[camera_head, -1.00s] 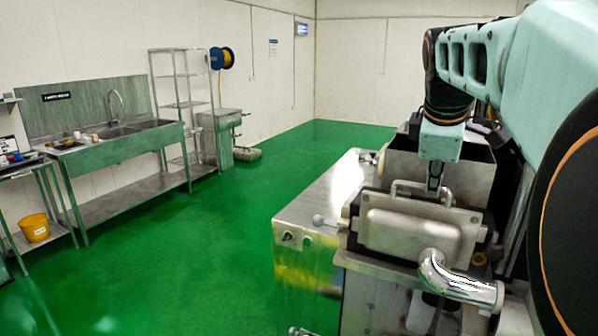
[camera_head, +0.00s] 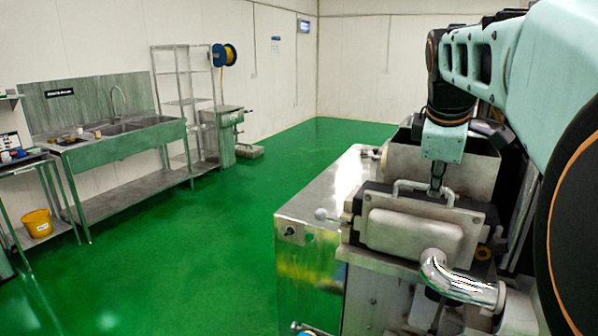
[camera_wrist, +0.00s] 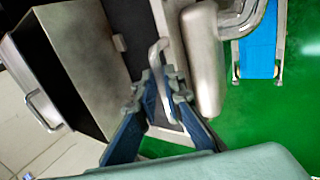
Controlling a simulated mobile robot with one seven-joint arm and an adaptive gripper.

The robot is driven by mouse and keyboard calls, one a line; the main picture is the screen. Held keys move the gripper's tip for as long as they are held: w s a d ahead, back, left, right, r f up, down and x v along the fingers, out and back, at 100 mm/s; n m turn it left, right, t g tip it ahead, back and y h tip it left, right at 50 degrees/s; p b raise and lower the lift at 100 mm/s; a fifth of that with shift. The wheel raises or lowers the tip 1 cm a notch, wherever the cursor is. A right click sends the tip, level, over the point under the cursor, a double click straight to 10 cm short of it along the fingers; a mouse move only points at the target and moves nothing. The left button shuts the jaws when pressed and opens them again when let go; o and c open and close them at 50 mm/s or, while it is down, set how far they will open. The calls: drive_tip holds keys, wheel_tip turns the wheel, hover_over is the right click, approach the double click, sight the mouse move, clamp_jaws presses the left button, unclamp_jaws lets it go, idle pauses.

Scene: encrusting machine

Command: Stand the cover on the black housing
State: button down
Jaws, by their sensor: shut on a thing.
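The cover (camera_head: 416,232) is a grey metal plate with a raised rounded panel and a bar handle (camera_head: 423,184) along its top. It stands roughly upright at the front of the black housing (camera_head: 374,197), most of which it hides. I cannot tell whether it is fully seated. My gripper (camera_head: 437,186) reaches down from above and is shut on the handle. In the wrist view, my gripper's blue-grey fingers (camera_wrist: 166,88) close around the bent handle, beside the cover's raised panel (camera_wrist: 203,62).
An open metal hopper (camera_head: 400,165) stands just behind the housing. A shiny elbow pipe (camera_head: 455,284) projects in front of the cover's lower right. The steel machine top (camera_head: 325,190) is mostly bare to the left. A blue belt (camera_wrist: 260,48) shows in the wrist view. Green floor lies open left.

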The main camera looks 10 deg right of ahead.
drive_tip(key=shift+r, duration=0.1)
idle(0.3)
drive_tip(key=shift+f+b, duration=1.05)
drive_tip(key=shift+f, duration=0.2)
drive_tip(key=shift+s, duration=0.1)
drive_tip(key=c, duration=2)
unclamp_jaws()
drive_tip(key=shift+s, duration=0.1)
drive_tip(key=shift+o, duration=1.2)
drive_tip(key=shift+a+f, duration=0.1)
drive_tip(key=shift+f, duration=0.15)
drive_tip(key=shift+r, duration=0.2)
